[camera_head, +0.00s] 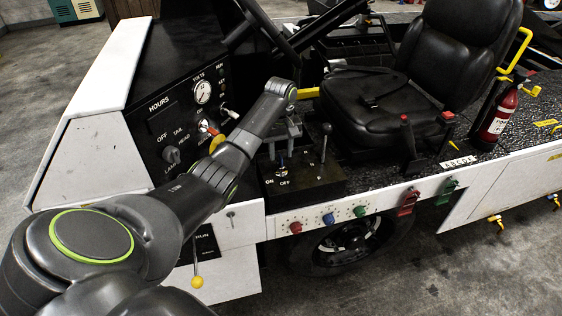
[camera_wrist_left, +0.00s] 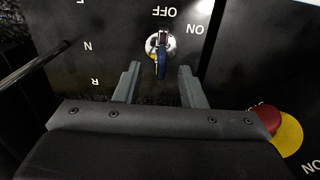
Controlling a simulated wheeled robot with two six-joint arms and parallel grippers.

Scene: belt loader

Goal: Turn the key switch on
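The key switch (camera_wrist_left: 160,44) is a round metal barrel with a blue key, set in a black panel marked OFF and ON. In the left wrist view its key lines up with the OFF label. In the head view the key switch (camera_head: 281,165) is small, on the low black console by the ON and OFF labels. My left gripper (camera_wrist_left: 159,70) is open, with its two grey fingers apart on either side of the key's line and nothing visible between them. In the head view the left gripper (camera_head: 281,143) is just above the switch. My right gripper is not in view.
A shift lever (camera_head: 325,140) stands right of the switch on the same console. A red button on a yellow disc (camera_wrist_left: 280,128) is close beside the gripper. The dash panel (camera_head: 170,120) is to the left, and the black seat (camera_head: 380,100) is behind.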

